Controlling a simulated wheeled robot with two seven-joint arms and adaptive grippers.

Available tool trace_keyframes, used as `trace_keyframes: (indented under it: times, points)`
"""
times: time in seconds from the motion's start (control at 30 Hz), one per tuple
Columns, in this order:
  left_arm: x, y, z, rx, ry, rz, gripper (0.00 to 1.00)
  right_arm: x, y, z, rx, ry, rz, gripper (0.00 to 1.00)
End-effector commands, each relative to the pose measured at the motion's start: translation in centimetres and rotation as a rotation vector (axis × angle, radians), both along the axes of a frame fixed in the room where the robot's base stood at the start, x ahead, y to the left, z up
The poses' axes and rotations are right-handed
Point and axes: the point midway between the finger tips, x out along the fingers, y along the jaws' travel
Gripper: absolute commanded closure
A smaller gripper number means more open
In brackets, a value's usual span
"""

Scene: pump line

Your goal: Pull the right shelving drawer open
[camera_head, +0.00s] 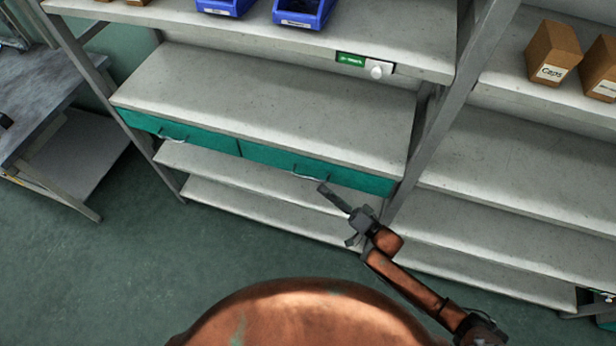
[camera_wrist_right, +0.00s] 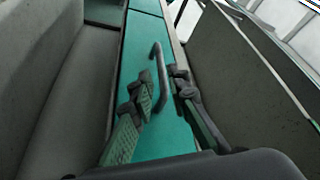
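The right shelving drawer (camera_head: 350,178) is a teal front under a grey shelf, beside the left teal drawer (camera_head: 185,132). It looks closed, level with the left one. Its bar handle (camera_head: 308,177) shows near my right gripper (camera_head: 338,213). In the right wrist view the drawer front (camera_wrist_right: 170,132) fills the middle, and the handle (camera_wrist_right: 161,75) lies between the two fingers of my right gripper (camera_wrist_right: 164,88). The fingers are apart, with gaps beside the handle. Whether they reach around it in depth I cannot tell. My left gripper is not in view.
Grey shelf boards (camera_head: 260,95) lie above and below the drawers. A slanted upright (camera_head: 440,110) stands right of the right drawer. Blue bins (camera_head: 300,12) and brown boxes (camera_head: 553,52) sit on upper shelves. The green floor (camera_head: 130,250) in front is clear.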

Motion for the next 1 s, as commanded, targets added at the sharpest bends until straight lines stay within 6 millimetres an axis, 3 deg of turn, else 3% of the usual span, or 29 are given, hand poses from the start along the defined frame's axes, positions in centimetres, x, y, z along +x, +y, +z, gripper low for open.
trace_keyframes:
  times: [0.3,0.6,1.0]
  points:
    - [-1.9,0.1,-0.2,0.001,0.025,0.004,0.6,1.9,2.4,0.7,0.005,-0.003,0.001,0.84]
    - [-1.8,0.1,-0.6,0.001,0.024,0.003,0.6,4.3,5.5,1.5,0.001,-0.002,-0.001,0.84]
    - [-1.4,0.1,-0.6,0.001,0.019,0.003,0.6,4.8,6.0,1.6,-0.001,-0.002,-0.001,0.85]
